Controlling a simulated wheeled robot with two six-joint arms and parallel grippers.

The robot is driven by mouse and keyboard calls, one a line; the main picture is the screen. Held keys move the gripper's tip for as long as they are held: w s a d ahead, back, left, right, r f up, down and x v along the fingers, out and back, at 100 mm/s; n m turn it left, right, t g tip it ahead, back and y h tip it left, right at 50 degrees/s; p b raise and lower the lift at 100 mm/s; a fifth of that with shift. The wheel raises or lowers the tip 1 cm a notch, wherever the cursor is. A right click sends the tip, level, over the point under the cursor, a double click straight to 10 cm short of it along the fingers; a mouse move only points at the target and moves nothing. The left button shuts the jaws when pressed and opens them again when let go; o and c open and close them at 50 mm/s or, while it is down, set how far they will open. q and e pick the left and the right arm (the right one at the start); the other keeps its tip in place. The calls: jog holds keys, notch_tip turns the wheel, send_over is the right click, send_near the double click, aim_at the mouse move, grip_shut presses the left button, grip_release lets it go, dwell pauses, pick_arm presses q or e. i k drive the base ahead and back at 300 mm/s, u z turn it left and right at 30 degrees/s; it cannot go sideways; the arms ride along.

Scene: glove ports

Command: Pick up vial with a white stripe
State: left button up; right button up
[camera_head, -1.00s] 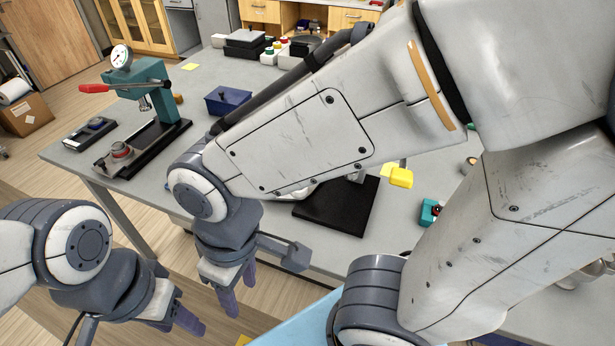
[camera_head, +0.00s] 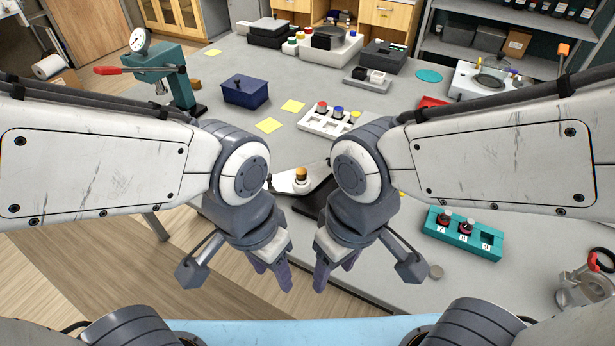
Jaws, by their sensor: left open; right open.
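A teal rack (camera_head: 462,236) on the right of the table holds two dark vials with red on them: one vial (camera_head: 444,216) in the left slot and one vial (camera_head: 466,228) in the middle slot. Its right slot looks empty. A white rack (camera_head: 325,123) holds small vials with red, blue and yellow caps. I cannot make out a white stripe on any vial. My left gripper (camera_head: 272,276) and my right gripper (camera_head: 334,272) hang side by side at the table's near edge, both open and empty, apart from every vial.
An orange-capped item (camera_head: 301,174) stands on a white-topped device between my arms, partly hidden. A blue box (camera_head: 245,92) and a teal press (camera_head: 165,75) are at left. A metal stand (camera_head: 582,287) is at the right edge. Table around the teal rack is mostly clear.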

aim_at(299, 182)
jog(key=u, duration=0.3)
jog(key=k, duration=0.4)
jog(key=u, duration=0.9)
jog(key=i, duration=0.9)
jog(key=z, duration=0.55)
